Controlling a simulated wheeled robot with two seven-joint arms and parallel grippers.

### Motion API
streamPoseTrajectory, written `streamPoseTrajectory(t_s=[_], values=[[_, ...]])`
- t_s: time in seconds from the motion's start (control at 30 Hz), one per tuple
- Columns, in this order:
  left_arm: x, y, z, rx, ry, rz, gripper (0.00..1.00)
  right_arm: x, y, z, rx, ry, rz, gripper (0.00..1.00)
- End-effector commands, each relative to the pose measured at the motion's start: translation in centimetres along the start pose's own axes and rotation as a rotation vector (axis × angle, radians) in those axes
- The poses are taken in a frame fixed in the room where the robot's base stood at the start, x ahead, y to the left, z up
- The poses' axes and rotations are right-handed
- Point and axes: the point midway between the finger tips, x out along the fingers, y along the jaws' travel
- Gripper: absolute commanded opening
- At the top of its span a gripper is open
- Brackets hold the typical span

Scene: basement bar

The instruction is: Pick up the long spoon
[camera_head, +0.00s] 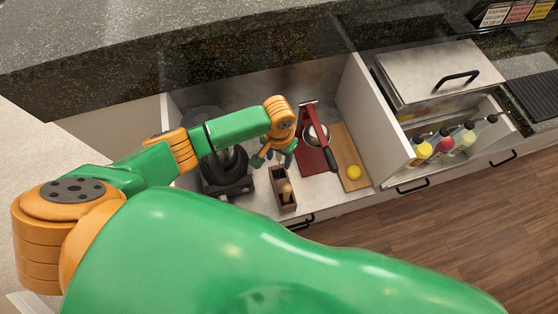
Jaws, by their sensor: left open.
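No long spoon can be made out for certain. A small dark wooden box (281,206) stands in the cabinet recess, with a light wooden, handle-like piece (287,190) upright in it; I cannot tell what that piece is. My left gripper (273,159) is open, pointing down above and slightly left of the box, with nothing seen between its fingers. The orange wrist and the fingers hide part of the surface behind. My right gripper is not in view.
A black appliance (226,180) stands left of the box. On the right are a red stand with a dark handle (313,160) and a metal bowl, and a cutting board (345,143) with a lemon (354,172). A dark counter (200,45) overhangs behind. Bottles (443,144) fill a rack farther right.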

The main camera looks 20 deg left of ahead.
Motion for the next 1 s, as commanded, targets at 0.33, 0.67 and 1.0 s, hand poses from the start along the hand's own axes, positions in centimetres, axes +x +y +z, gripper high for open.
streamPoseTrajectory(t_s=[0.33,0.67,1.0], values=[[0.0,0.0,0.0,0.001,0.000,0.000,0.08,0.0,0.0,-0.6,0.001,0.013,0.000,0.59],[0.0,0.0,0.0,0.001,0.001,0.000,0.00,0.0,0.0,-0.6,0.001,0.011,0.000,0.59],[-7.0,0.1,-0.2,0.002,0.006,0.003,0.00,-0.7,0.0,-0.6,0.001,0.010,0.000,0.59]])
